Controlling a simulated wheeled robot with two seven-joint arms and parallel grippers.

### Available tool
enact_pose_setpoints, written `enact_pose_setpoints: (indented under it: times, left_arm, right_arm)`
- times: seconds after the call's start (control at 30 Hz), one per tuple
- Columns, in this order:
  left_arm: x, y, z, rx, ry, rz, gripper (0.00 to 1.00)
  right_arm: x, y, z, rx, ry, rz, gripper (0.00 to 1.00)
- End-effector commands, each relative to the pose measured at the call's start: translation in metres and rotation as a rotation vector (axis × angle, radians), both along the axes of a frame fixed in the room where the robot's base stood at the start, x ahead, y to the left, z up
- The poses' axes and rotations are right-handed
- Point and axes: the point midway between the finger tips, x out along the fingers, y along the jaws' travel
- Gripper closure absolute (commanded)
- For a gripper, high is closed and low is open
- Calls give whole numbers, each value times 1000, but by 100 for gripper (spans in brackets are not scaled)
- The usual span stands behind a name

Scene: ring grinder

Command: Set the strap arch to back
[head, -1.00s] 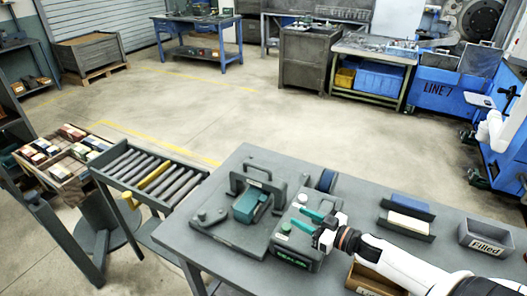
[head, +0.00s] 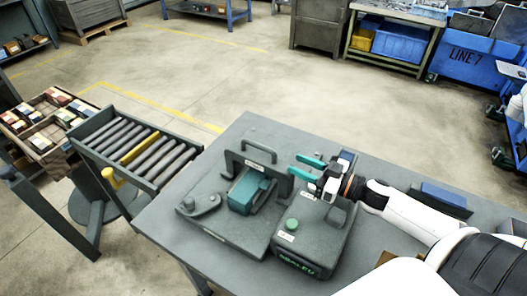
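The strap arch (head: 284,187) is a dark grey bracket with a handle on top and a small white label. It stands across a grey base plate (head: 223,222) on the table. A teal block (head: 246,192) sits on the plate at the arch, partly behind or under it. My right gripper (head: 299,166) has two teal fingers pointing left. They are apart, with nothing seen between them, close to the right end of the arch. I cannot tell whether they touch it. My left gripper is out of view.
A grey box with a green button (head: 292,224) stands right of the plate, in front of my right gripper. A roller conveyor (head: 134,150) adjoins the table on the left. A crate of small boxes (head: 45,128) is farther left. A blue block (head: 443,193) lies at the right.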

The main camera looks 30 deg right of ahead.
Motion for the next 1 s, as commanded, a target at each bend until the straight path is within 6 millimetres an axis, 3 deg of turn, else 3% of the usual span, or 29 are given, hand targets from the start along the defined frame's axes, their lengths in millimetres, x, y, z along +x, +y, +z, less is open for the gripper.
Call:
enact_pose_setpoints:
  times: [0.23,0.7,1.0]
  left_arm:
    - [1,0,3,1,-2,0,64]
    - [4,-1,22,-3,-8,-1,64]
    - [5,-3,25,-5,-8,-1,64]
  right_arm:
    - [19,10,1,0,-4,0,64]
    - [88,51,2,2,-3,-1,64]
    - [104,61,-1,-1,-1,0,64]
